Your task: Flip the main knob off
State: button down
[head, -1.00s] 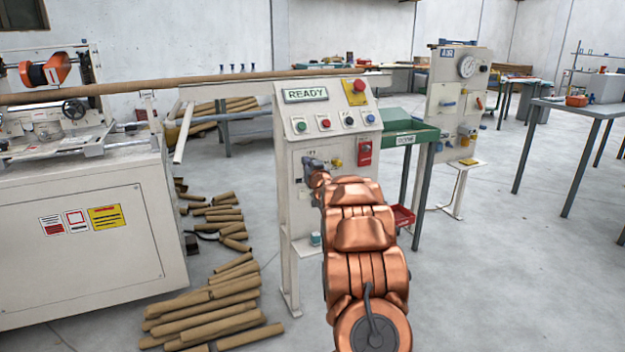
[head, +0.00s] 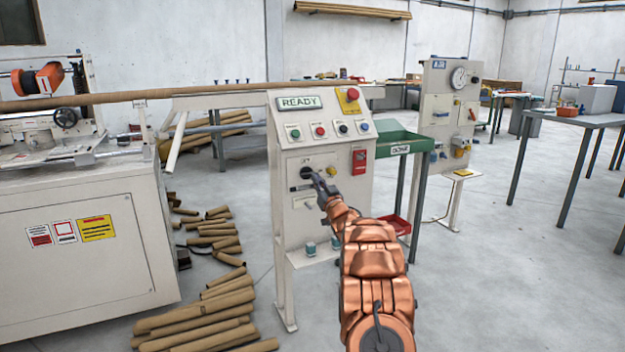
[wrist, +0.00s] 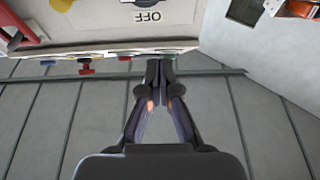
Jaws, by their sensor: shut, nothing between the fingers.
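The control panel (head: 283,133) stands upright at the centre of the head view, with a READY display on its sloped top. A dark round knob (head: 306,172) is on its front face, partly hidden by my gripper (head: 318,183). In the wrist view, an upside-down OFF label (wrist: 150,17) shows on the panel at the top edge, with only a sliver of a dark knob (wrist: 142,2) beside it. My gripper (wrist: 160,67) is shut and empty, its fingertips together, close to the panel. I cannot tell whether the fingertips touch the knob.
A red switch (head: 360,161) and a small yellow knob (head: 331,169) sit right of the dark knob. Colored push buttons line the sloped top.

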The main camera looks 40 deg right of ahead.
aim_at(308, 174)
jog(key=shift+w+d+f+b, duration=0.2)
jog(key=shift+w+d, duration=0.3)
jog(key=shift+w, duration=0.9)
jog(key=shift+w+d+f+b, duration=0.1)
jog(key=shift+w+d+b, duration=0.3)
jog(key=shift+w, duration=1.05)
jog(key=shift+w+d+f+b, duration=0.15)
jog(key=shift+w+d, duration=0.4)
jog(key=shift+w, duration=0.85)
